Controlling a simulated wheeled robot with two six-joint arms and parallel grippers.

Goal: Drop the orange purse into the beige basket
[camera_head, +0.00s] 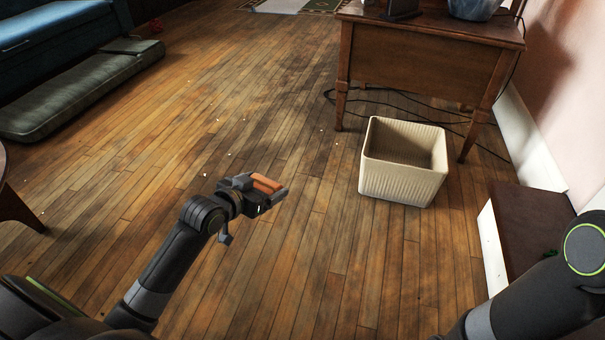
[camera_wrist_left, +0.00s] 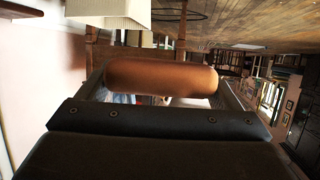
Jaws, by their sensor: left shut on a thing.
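The orange purse (camera_head: 266,184) is held between the fingers of my left gripper (camera_head: 264,190), which is shut on it above the wooden floor. In the left wrist view the purse (camera_wrist_left: 162,78) shows as a smooth orange-brown bar across the jaws. The beige basket (camera_head: 401,187) stands upright on the floor to the right of my left gripper, with its open top facing up and its visible inside empty. Part of the basket (camera_wrist_left: 108,12) also shows at the top of the left wrist view. My right arm enters at the lower right; its gripper is out of frame.
A wooden table (camera_head: 430,46) stands behind the basket, with black cables (camera_head: 410,104) on the floor beneath. A dark brown box-like piece (camera_head: 530,225) sits by the right wall. A green cushion (camera_head: 80,90) lies at the left. Floor between gripper and basket is clear.

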